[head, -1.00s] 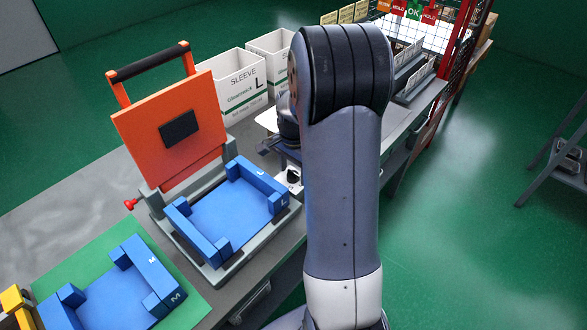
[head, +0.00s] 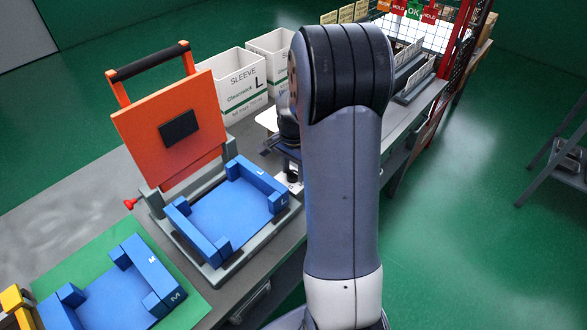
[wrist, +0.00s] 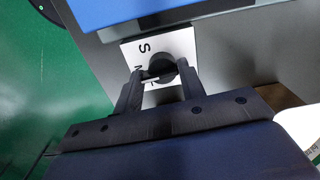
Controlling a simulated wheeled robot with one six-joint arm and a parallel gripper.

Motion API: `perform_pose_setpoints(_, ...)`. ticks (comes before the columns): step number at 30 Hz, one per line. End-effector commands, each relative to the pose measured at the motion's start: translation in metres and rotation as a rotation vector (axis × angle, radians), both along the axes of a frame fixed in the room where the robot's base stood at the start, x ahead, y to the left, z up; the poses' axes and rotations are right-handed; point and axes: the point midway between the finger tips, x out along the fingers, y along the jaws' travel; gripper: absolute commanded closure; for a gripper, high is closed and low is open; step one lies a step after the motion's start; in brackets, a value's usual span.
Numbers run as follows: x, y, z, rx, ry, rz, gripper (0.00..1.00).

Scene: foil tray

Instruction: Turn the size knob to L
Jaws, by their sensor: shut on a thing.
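The round black size knob (wrist: 160,64) sits on a white label plate (wrist: 131,52) in the wrist view. An S shows clearly on the plate; an M and part of an L show beside the fingers. My gripper (wrist: 161,73) is shut on the knob, with one finger on each side. Which letter the knob points to is hard to tell. In the head view, the knob (head: 292,177) and the plate show small beside my arm, which hides most of the gripper.
A press with a raised orange lid (head: 205,110) and blue L fixture (head: 230,210) stands left of the knob. A blue M fixture (head: 155,275) lies on a green mat at front left. White sleeve boxes (head: 238,82) stand behind. Green floor is open at right.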

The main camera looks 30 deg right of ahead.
Motion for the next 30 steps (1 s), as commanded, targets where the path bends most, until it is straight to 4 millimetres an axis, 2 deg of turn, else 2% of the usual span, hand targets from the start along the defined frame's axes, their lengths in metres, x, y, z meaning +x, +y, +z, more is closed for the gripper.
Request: perform_pose_setpoints(30, 0.0020, -0.0018, 0.0003, 0.000, 0.000, 0.831, 0.85)
